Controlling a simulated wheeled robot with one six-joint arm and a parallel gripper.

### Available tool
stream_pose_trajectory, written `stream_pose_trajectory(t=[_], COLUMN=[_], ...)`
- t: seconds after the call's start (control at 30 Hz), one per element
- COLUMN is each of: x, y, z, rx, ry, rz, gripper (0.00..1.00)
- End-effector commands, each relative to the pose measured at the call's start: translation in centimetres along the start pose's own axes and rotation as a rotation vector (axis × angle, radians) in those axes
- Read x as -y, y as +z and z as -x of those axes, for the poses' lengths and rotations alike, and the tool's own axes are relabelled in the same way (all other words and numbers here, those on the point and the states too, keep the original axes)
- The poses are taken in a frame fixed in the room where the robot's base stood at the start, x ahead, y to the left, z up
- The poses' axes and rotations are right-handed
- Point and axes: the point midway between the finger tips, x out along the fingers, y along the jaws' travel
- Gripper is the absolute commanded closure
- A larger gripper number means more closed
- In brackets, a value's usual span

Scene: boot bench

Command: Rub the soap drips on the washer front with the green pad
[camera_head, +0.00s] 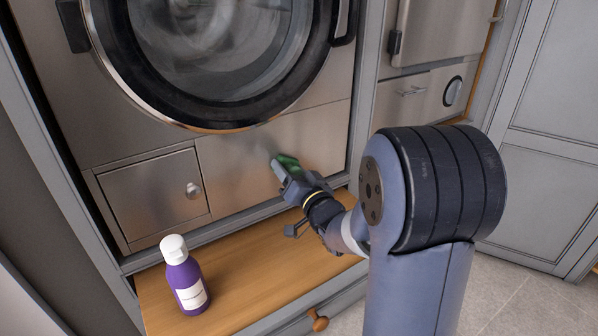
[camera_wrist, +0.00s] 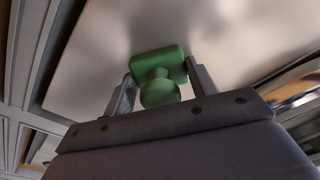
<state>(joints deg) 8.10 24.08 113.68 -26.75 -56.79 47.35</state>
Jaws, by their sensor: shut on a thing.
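The washer front (camera_head: 235,160) is a brushed steel panel below the round door; it also fills the upper part of the wrist view (camera_wrist: 225,35). The green pad (camera_head: 287,162) is in my gripper (camera_head: 285,170), at the lower middle of this panel. In the wrist view the green pad (camera_wrist: 158,62) has a round knob, and my gripper (camera_wrist: 160,88) is shut on it with a finger on each side. The pad's face is toward the panel; I cannot tell whether it touches. I cannot make out clear soap drips; the pad and gripper hide part of the panel.
A purple bottle with a white cap (camera_head: 184,276) stands on the wooden bench (camera_head: 255,270) at left. A small hatch with a knob (camera_head: 153,194) is left of the panel. A drawer knob (camera_head: 318,320) sticks out below the bench. Grey cabinets (camera_head: 555,130) stand at right.

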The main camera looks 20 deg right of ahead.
Motion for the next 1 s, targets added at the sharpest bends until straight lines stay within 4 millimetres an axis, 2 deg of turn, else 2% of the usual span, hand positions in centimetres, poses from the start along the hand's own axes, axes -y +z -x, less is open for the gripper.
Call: stream_pose_trajectory(t=[0.03,0.37,1.0], x=[0.6,0.7,0.3], y=[0.3,0.2,-0.6], z=[-0.2,-0.1,5.7], rx=[0.004,0.005,0.0], ry=[-0.013,-0.016,-0.006], rz=[0.003,0.005,0.003], gripper=[0.64,0.64,0.64])
